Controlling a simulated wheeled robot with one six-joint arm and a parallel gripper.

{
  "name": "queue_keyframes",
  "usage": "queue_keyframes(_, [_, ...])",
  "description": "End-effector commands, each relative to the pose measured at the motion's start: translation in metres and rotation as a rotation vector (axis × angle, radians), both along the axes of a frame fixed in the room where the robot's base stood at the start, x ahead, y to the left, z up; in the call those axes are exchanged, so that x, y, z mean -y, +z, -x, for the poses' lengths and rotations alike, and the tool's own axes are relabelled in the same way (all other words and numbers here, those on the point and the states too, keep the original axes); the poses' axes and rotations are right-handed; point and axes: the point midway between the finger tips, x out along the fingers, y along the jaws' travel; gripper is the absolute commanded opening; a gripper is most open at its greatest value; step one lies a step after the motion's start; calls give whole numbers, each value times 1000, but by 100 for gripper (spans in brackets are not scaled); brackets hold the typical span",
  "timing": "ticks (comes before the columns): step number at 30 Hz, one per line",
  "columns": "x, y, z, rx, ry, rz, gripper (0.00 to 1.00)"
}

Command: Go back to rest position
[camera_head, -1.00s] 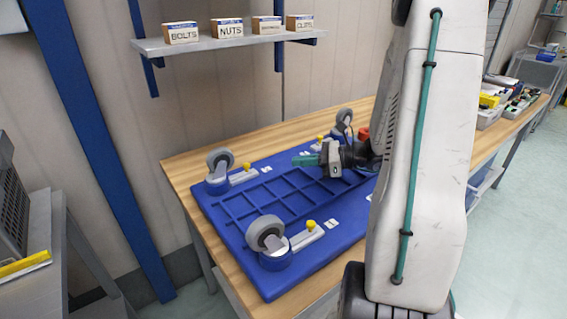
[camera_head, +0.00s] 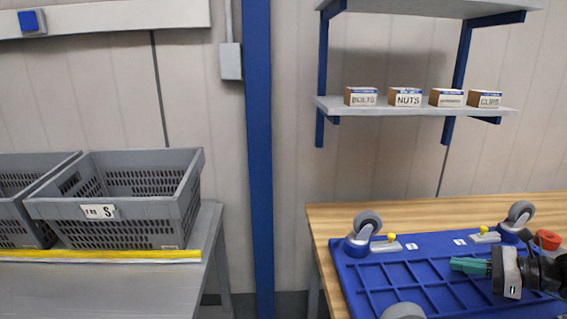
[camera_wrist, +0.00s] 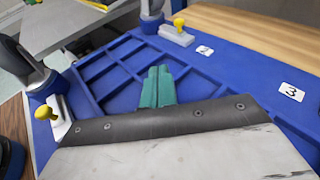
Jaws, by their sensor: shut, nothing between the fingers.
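My gripper (camera_head: 470,266) shows at the right of the head view, above the blue board (camera_head: 366,300) on the wooden table. Its teal fingers are closed together and empty. In the wrist view the shut fingers (camera_wrist: 158,86) point at the board's empty grid of compartments. I cannot tell the exact height of the fingers above the board. Grey caster wheels (camera_head: 368,222) stand on blue mounts at the board's edges. Another caster (camera_head: 521,212) stands at the back right, and one at the front is partly cut off.
Grey crates (camera_head: 150,215) stand on a metal table (camera_head: 190,275) with a yellow front strip at left. A blue post (camera_head: 258,150) stands between the tables. A wall shelf (camera_head: 420,106) holds small labelled boxes. A red item (camera_head: 547,240) sits behind my gripper.

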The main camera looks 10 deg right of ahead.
Motion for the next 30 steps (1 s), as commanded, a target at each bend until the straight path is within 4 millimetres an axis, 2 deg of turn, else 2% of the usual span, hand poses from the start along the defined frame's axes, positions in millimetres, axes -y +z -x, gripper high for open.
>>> queue_keyframes(2, [-15,-1,17,-5,104,80,0])
queue_keyframes(9, [-82,19,62,36,554,393,0])
queue_keyframes(15, [-121,38,98,105,922,657,0])
queue_keyframes(21, [-144,58,129,192,1249,912,0])
queue_keyframes(30, [-164,93,161,358,1633,1290,0])
